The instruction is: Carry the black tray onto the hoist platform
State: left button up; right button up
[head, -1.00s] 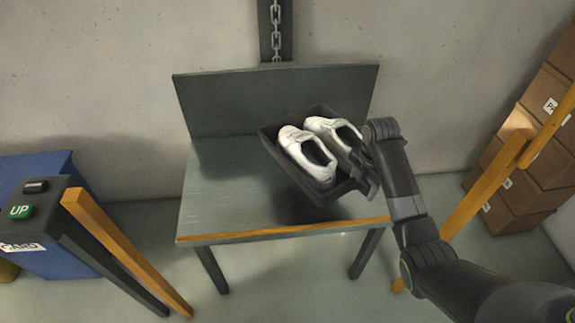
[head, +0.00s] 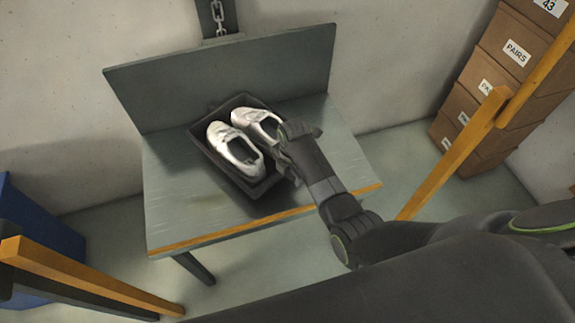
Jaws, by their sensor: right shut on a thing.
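The black tray (head: 207,152) holds a pair of white shoes (head: 236,147). It is over the middle of the grey hoist platform (head: 172,202), turned at an angle to the platform's edges. I cannot tell for sure whether its underside touches the platform. My right gripper (head: 284,158) is shut on the tray's right side; its fingertips are partly hidden by the wrist. My left gripper is not in view.
The platform has a tall back panel (head: 225,78) with a chain (head: 217,17) above it and a yellow front edge. Yellow rails stand at the left (head: 85,276) and right (head: 470,140). Cardboard boxes (head: 500,75) are stacked at right. A blue bin (head: 35,235) stands at left.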

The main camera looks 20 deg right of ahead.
jog(key=shift+w+f+b, duration=0.2)
jog(key=shift+f+b, duration=0.1)
jog(key=shift+f, duration=1.75)
jog(key=o, duration=1.5)
jog(key=shift+s, duration=0.2)
jog(key=r, duration=0.4)
jog(key=r+p, duration=0.1)
jog(key=r, duration=0.7)
jog(key=shift+s+d, duration=0.15)
jog(key=shift+s, duration=0.15)
jog(key=shift+f, duration=0.1)
